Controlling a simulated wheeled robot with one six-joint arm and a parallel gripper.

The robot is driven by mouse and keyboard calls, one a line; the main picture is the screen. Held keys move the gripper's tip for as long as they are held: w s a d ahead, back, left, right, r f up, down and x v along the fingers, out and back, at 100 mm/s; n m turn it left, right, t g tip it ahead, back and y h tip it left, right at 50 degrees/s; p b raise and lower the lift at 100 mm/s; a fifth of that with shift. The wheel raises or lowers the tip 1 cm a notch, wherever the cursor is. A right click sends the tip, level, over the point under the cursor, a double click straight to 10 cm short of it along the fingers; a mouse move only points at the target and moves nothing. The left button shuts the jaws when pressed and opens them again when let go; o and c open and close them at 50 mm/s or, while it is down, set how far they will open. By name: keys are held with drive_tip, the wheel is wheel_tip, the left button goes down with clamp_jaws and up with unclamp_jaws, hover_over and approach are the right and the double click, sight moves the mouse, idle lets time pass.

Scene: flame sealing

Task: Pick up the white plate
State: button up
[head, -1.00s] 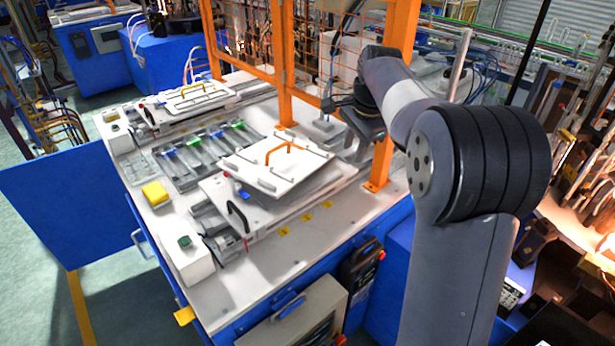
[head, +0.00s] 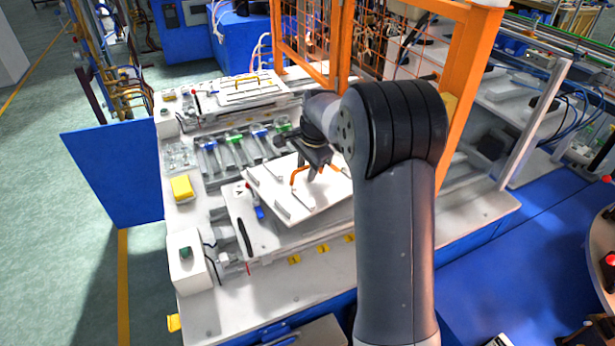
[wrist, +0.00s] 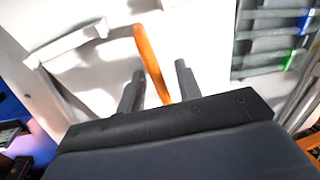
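The white plate (head: 272,192) with an orange handle (head: 296,176) lies on the near fixture of the white worktable. White bars stand up on its top. My gripper (head: 312,172) is over the plate, close to the handle. In the wrist view the two fingers of my gripper (wrist: 160,82) are apart, and the orange handle (wrist: 150,60) shows between them, with gaps on both sides. The plate (wrist: 100,70) fills much of that view. My arm hides the right part of the plate in the head view.
A second white plate with a yellow handle (head: 247,86) lies on the far fixture. Rows of grey clamps (head: 228,150) with green and blue parts lie between. A yellow block (head: 181,187) is at left. An orange mesh frame (head: 462,85) stands behind and right of my arm.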

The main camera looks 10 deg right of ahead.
sight(317, 182)
clamp_jaws()
drive_tip(key=shift+r, duration=0.1)
idle(0.6)
drive_tip(key=v, duration=0.2)
drive_tip(key=w+b+v, duration=0.1)
drive_tip(key=v, duration=0.2)
drive_tip(key=b+v, duration=0.1)
drive_tip(key=v, duration=0.2)
drive_tip(key=shift+w+a+r, duration=0.3)
drive_tip(key=shift+w+r, duration=0.1)
drive_tip(key=f+m+b, duration=0.1)
drive_tip(key=f, duration=0.1)
drive_tip(key=s+d+f+m+h+b, duration=0.1)
drive_tip(key=f, duration=0.1)
drive_tip(key=s+f+h, duration=0.1)
drive_tip(key=shift+s+d+f+m+b, duration=0.2)
drive_tip(key=shift+d+f+m+b, duration=0.2)
drive_tip(key=shift+s+a+b+x, duration=0.1)
drive_tip(key=shift+s+b+x, duration=0.05)
drive_tip(key=shift+b+x, duration=0.55)
drive_tip(key=shift+s+a+b+x, duration=0.15)
drive_tip(key=shift+b+x, duration=0.3)
drive_tip(key=shift+x, duration=0.4)
drive_tip(key=shift+s+d+b+x, duration=0.1)
drive_tip(key=shift+s+b+x, duration=0.1)
drive_tip(key=shift+b+x, duration=0.5)
